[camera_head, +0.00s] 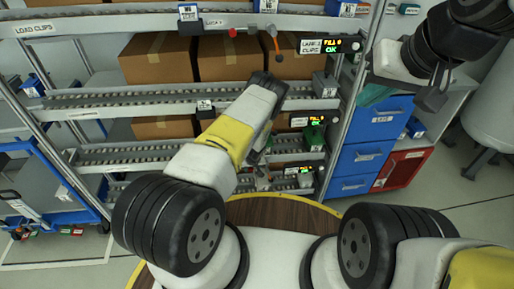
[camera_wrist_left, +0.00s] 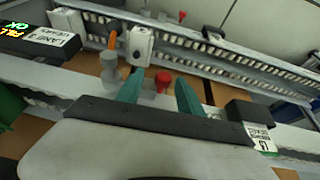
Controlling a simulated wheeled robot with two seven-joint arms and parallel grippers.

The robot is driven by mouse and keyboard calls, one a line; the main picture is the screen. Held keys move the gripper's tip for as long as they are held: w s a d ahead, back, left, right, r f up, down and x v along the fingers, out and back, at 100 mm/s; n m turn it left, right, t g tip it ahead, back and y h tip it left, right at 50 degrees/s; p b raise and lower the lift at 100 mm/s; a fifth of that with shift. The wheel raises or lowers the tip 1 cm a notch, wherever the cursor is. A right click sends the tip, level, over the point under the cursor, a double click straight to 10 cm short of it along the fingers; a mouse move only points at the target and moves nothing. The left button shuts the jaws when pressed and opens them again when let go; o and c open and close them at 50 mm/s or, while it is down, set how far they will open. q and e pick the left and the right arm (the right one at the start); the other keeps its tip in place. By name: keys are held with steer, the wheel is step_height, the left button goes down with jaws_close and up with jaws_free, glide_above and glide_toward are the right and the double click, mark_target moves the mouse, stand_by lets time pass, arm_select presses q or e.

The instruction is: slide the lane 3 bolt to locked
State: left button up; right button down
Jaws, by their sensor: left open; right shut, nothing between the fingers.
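In the left wrist view a red knob (camera_wrist_left: 163,78) stands on the rail, beside a grey round post (camera_wrist_left: 139,82) and a white block (camera_wrist_left: 141,45). An orange handle (camera_wrist_left: 112,40) is close by. I cannot tell for sure which part is the lane 3 bolt. My left gripper (camera_wrist_left: 160,92) has its two teal fingers apart, one on each side of the red knob; contact is not clear. In the head view my left arm partly covers the lower lane front. My right gripper (camera_head: 432,97) is shut and empty, high at the right.
A lane sign (camera_wrist_left: 55,42) with a lit display is at the left of the wrist view, and a dark block (camera_wrist_left: 248,118) at the right. The rack holds cardboard boxes (camera_head: 155,58) on roller lanes. Blue drawers (camera_head: 362,157) and a red bin (camera_head: 403,168) stand right.

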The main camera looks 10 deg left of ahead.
arm_select(q)
steer(key=v, duration=0.7)
steer(key=shift+r, duration=0.25)
steer(key=shift+s+d, duration=0.1)
